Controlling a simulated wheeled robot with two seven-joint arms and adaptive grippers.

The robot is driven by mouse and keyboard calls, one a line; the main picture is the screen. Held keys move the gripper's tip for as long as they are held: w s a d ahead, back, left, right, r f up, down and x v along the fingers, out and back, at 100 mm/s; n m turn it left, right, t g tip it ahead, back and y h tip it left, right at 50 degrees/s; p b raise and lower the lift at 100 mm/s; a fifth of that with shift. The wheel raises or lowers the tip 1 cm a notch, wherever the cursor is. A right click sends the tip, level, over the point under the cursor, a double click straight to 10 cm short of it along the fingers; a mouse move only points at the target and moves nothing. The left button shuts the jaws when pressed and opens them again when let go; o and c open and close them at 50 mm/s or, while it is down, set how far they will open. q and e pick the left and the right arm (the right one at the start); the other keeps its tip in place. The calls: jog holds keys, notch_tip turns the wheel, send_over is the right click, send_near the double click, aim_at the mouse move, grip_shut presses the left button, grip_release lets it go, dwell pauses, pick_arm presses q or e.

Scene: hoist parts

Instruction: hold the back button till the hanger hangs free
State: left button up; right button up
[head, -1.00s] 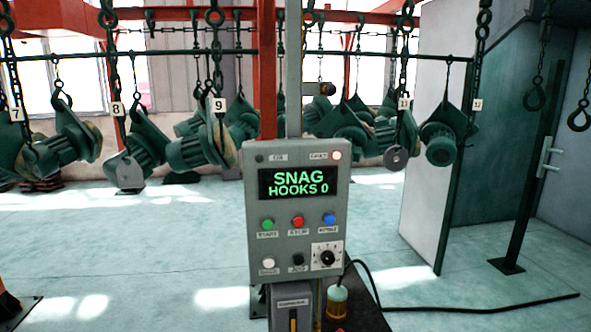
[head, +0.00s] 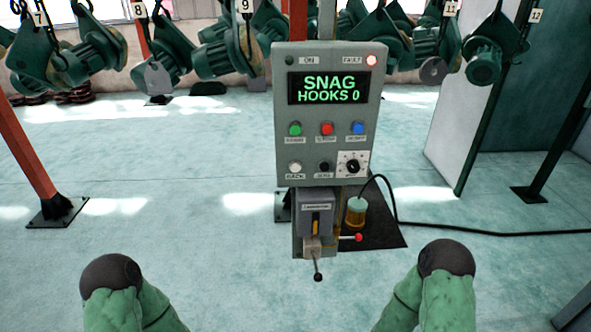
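The grey control panel (head: 325,115) stands upright in the middle of the head view. Two green sleeve-like arm parts with dark round ends show at the bottom edge; no gripper fingers show.
Below the panel are a grey box (head: 315,215) and a lever with a dark knob (head: 318,277). A red post (head: 30,150) stands at left. Floor in front is clear.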

jog(key=shift+c, duration=0.3)
grip_shut()
dwell(0.9)
